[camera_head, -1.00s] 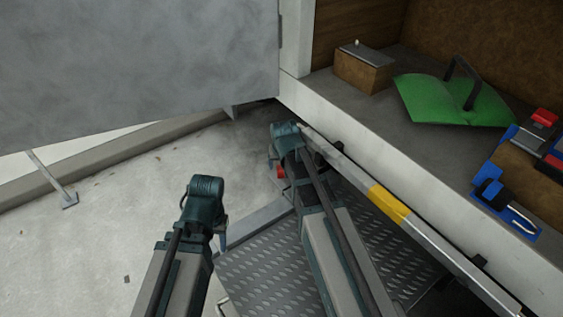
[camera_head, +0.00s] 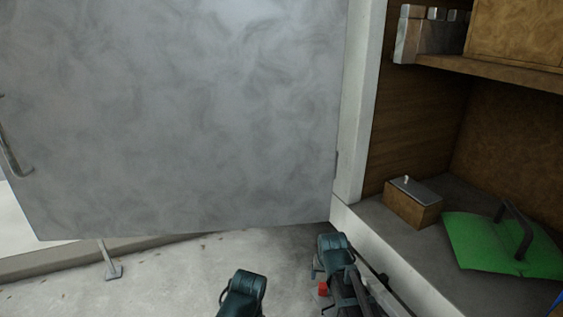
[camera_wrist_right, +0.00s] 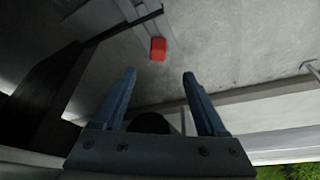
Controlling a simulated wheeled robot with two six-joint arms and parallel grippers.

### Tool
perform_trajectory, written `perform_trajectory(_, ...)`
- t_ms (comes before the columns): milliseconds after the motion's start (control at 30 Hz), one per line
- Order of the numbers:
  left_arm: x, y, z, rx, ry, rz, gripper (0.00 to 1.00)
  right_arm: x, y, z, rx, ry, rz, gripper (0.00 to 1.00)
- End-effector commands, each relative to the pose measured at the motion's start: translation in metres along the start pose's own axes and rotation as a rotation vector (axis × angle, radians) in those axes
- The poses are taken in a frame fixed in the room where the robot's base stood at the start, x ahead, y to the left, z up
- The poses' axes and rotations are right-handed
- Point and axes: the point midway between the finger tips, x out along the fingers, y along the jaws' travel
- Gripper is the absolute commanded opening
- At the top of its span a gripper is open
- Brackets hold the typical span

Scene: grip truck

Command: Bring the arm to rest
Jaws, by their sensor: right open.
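My right gripper (camera_wrist_right: 158,78) is open in the right wrist view, with its two blue fingers apart and nothing between them. In the head view, my right arm (camera_head: 336,249) is folded low beside the truck's sill, and its fingers are mostly hidden. My left arm (camera_head: 243,288) shows only its upper bend at the bottom edge. My left gripper is not visible. A small red part (camera_wrist_right: 158,48) lies beyond the right fingertips; a red part also shows beside the right arm in the head view (camera_head: 323,289).
A large grey door (camera_head: 180,120) stands open at left. The truck bed's sill (camera_head: 372,245) runs close to my right arm. A brown box (camera_head: 412,209) and a green item with a black handle (camera_head: 490,247) are inside. A wooden shelf (camera_head: 490,76) is above.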

Motion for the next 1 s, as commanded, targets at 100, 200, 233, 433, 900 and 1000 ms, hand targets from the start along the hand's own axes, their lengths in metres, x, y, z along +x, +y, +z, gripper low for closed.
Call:
perform_trajectory(100,-0.031,-0.003,0.002,0.000,0.000,0.000,0.50,-0.033,-0.013,0.006,-0.042,-0.033,-0.003,0.74)
perform_trajectory(200,-0.060,-0.006,0.004,0.000,0.000,0.000,0.50,-0.067,-0.027,0.018,-0.097,-0.078,-0.005,0.74)
perform_trajectory(233,-0.070,-0.007,0.004,0.000,0.000,0.000,0.50,-0.077,-0.032,0.022,-0.117,-0.093,-0.005,0.74)
perform_trajectory(433,-0.134,-0.013,0.008,0.000,0.000,0.000,0.50,-0.154,-0.059,0.052,-0.253,-0.203,-0.005,0.74)
perform_trajectory(900,-0.229,-0.022,0.013,-0.001,0.000,0.000,0.50,-0.277,-0.086,0.108,-0.494,-0.394,0.007,0.74)
perform_trajectory(1000,-0.232,-0.022,0.014,-0.001,0.000,0.000,0.50,-0.281,-0.086,0.112,-0.506,-0.404,0.008,0.74)
